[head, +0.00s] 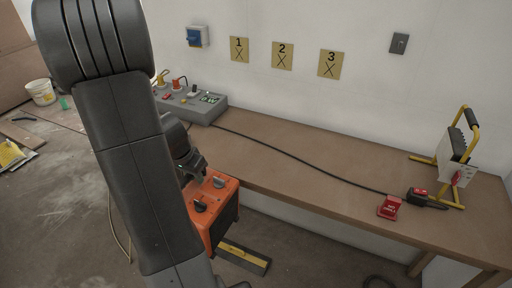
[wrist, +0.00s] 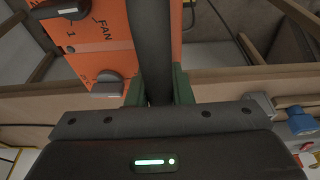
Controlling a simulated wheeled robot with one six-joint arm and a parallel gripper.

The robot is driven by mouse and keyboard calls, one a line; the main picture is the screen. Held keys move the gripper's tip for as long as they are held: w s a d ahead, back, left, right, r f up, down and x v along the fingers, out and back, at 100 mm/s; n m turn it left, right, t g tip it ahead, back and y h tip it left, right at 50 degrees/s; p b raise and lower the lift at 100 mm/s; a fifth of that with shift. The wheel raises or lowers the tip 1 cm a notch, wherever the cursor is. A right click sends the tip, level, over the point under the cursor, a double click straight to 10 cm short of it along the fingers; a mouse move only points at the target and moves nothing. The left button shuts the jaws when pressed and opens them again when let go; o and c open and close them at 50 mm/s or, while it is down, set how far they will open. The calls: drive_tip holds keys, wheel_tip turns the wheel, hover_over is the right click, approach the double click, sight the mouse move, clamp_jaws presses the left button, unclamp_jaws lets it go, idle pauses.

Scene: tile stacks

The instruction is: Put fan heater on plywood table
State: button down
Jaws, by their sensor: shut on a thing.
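The fan heater (head: 226,203) is an orange box with black knobs and a dark side. It hangs tilted from my gripper (head: 190,168), in front of the table's near edge in the head view. In the wrist view my gripper (wrist: 157,90) is shut around the heater's dark handle bar, and the orange panel (wrist: 92,52) marked FAN shows beyond it. The plywood table (head: 300,180) is a long brown bench along the wall. The heater overlaps its front edge in the head view; I cannot tell the gap. My arm hides part of the table's left end.
A grey control box (head: 200,108) stands at the table's back left. A black cable (head: 300,160) crosses the top to a red block (head: 389,207) and a plug (head: 420,195). A yellow-framed lamp (head: 458,150) stands at the right. The front middle is clear. A yellow-striped bar (head: 243,258) lies below.

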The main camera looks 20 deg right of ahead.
drive_tip(key=s+d+r+m+g, duration=0.1)
drive_tip(key=s+d+r+m, duration=0.2)
drive_tip(key=d+r+m, duration=0.2)
drive_tip(key=s+d+r+m+g, duration=0.1)
drive_tip(key=s+d+r+m, duration=0.2)
drive_tip(key=r, duration=0.8)
drive_tip(key=s+d+r+m+g, duration=0.2)
drive_tip(key=s+d+r+m, duration=0.1)
drive_tip(key=d+r+m, duration=0.4)
drive_tip(key=r+m, duration=0.1)
drive_tip(key=m, duration=0.2)
drive_tip(key=shift+s+r+y, duration=0.15)
drive_tip(key=shift+s+y, duration=0.1)
drive_tip(key=shift+y, duration=0.05)
drive_tip(key=shift+d, duration=0.1)
